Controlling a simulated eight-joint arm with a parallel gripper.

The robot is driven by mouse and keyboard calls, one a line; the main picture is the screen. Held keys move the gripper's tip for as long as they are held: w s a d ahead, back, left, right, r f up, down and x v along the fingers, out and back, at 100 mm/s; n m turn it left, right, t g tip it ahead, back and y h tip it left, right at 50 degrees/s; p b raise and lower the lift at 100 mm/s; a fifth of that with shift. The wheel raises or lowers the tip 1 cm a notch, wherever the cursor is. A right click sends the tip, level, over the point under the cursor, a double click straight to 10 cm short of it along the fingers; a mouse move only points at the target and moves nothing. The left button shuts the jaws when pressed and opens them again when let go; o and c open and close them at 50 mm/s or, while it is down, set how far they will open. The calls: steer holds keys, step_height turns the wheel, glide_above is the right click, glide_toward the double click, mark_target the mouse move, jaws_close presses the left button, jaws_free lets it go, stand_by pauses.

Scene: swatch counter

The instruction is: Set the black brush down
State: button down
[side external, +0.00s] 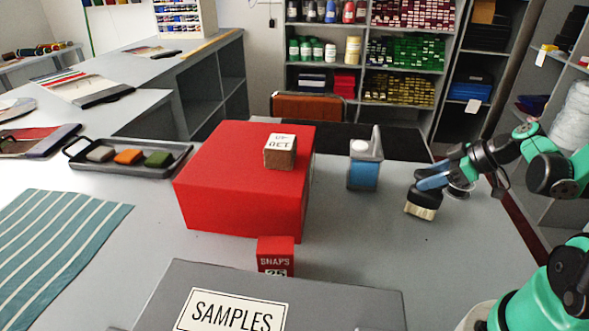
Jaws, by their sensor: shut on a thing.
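The black brush (425,198) has a dark body and pale cream bristles that face down. It is at the right of the grey counter (365,240), right of the big red box. My gripper (436,183) is shut on the brush from above and from the right. The fingers partly hide the top of the brush. The bristles are at or just above the counter; I cannot tell whether they touch it.
A blue-and-grey dispenser (364,173) stands left of the brush. The red box (236,180) carries a small brown block (280,152). A red snaps box (275,254) and a grey samples box (300,287) are in front. The counter in front of the brush is clear.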

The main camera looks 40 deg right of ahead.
steer(key=shift+f, duration=0.15)
steer(key=shift+c, duration=1.7)
jaws_free()
steer(key=v, duration=0.7)
steer(key=w+a+r+m+h, duration=0.1)
steer(key=w+a+m, duration=0.1)
steer(key=a, duration=0.6)
steer(key=w+a+r+m+g+h, duration=0.1)
steer(key=w+a+m+h, duration=0.1)
steer(key=a, duration=0.7)
steer(key=shift+w+a+r+h, duration=0.25)
steer(key=shift+w+h, duration=0.05)
steer(key=shift+w, duration=0.45)
